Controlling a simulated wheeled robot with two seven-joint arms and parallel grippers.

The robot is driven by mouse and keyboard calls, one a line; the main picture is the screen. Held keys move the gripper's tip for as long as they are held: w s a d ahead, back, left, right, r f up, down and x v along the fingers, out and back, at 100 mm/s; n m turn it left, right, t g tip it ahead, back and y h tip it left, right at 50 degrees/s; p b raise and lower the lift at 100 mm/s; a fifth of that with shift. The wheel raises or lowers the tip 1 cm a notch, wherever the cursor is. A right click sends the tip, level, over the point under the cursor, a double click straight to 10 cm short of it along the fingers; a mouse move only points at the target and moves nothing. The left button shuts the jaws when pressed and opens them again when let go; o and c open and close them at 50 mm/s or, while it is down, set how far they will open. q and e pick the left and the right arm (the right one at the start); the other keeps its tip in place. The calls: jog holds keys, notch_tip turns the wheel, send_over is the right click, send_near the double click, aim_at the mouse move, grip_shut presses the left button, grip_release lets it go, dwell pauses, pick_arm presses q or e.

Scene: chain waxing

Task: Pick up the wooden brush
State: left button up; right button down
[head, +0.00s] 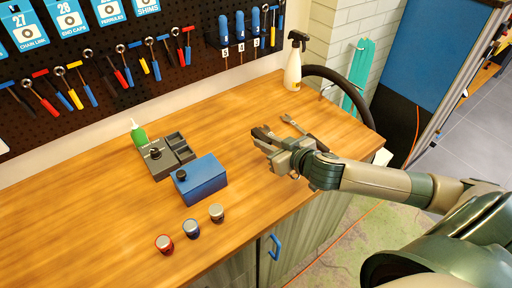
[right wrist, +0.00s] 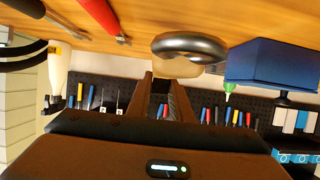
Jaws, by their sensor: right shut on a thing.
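My right gripper (head: 264,139) is over the right part of the wooden workbench, its fingers pointing left. In the right wrist view its fingers (right wrist: 168,92) are close together on a pale tan, wood-coloured piece (right wrist: 178,69), which I take to be the wooden brush. A dark, glossy rounded part (right wrist: 190,44) shows beside the tan piece. In the head view the fingers hide most of the brush, and I cannot make out its shape there. My left gripper is not in view.
A blue box (head: 203,185) stands left of my gripper, with a grey tray (head: 157,167) and a green bottle (head: 139,135) behind. Several small jars, one red (head: 164,243), stand at the front edge. Hand tools (head: 303,130) and a spray bottle (head: 293,70) are behind my gripper.

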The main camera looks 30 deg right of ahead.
jog(key=s+d+r+b, duration=0.2)
jog(key=s+d+r, duration=0.1)
jog(key=s, duration=0.3)
jog(key=shift+s+r, duration=0.3)
jog(key=shift+r, duration=0.35)
jog(key=shift+w, duration=0.1)
dwell(0.9)
jog(key=w+a+r+m+h+b, duration=0.1)
jog(key=w+a+r+b, duration=0.2)
jog(key=w+a+r, duration=0.8)
jog(key=a+r, duration=0.1)
jog(key=a, duration=0.2)
jog(key=shift+w+r+m+h+b, duration=0.2)
jog(key=shift+m+h+b, duration=0.1)
jog(key=shift+h, duration=0.1)
jog(key=shift+f, duration=0.1)
dwell(0.6)
